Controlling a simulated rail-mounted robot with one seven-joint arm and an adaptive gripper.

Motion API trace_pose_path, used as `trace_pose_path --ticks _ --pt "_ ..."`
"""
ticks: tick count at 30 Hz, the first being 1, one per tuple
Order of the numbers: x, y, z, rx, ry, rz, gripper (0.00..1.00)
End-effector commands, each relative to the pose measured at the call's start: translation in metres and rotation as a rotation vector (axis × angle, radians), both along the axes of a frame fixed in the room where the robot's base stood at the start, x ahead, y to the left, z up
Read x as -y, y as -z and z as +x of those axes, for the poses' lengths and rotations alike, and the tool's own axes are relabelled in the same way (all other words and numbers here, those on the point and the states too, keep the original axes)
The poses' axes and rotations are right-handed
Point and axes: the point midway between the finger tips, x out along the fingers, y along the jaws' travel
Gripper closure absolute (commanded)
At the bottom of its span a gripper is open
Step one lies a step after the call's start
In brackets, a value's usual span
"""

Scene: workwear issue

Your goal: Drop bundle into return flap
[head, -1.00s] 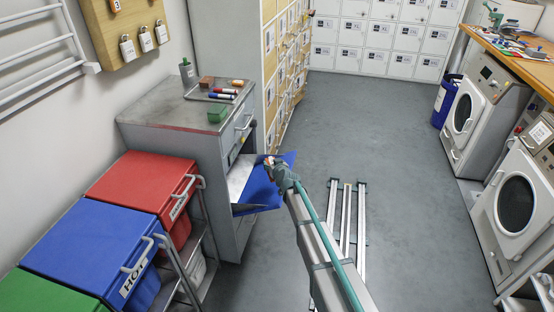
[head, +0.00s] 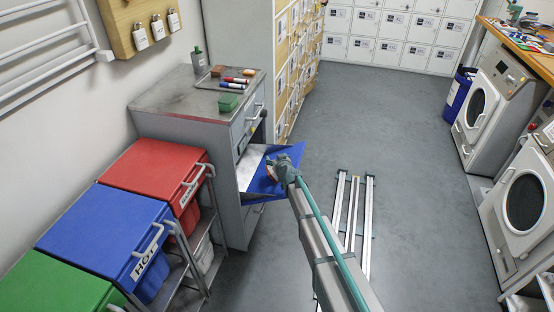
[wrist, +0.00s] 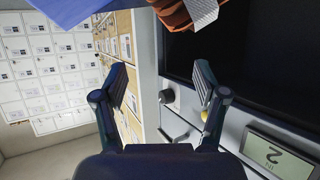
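The return flap (head: 291,156) is a blue panel standing open on the front of the grey cabinet. Its blue edge shows at the top left of the wrist view (wrist: 75,10). My gripper (head: 276,170) is at the flap in the head view. In the wrist view my gripper (wrist: 162,82) is open, with nothing between its fingers. An orange-brown bundle with a pale band (wrist: 188,12) lies beyond the fingertips at the top of the wrist view, partly cut off. I cannot tell whether it rests on the flap. A dark opening (wrist: 265,60) is beside it.
A small display reading 2 (wrist: 280,155) is on the cabinet front. Red (head: 150,170), blue (head: 105,230) and green (head: 55,285) lidded bins stand left. Markers and a green box (head: 229,102) sit on the cabinet (head: 165,115).

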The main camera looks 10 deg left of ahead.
Motion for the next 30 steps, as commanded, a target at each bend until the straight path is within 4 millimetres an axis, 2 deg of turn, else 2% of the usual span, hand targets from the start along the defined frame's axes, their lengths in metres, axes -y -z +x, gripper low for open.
trace_pose_path --ticks 11,17,23,30 --pt "0.000 0.000 -0.001 -0.001 0.000 0.000 0.15" --pt "0.004 -0.004 -0.010 -0.001 0.000 0.000 0.15" --pt "0.014 -0.015 -0.036 -0.001 0.000 0.000 0.15" --pt "0.031 -0.033 -0.076 0.000 0.000 0.000 0.15"
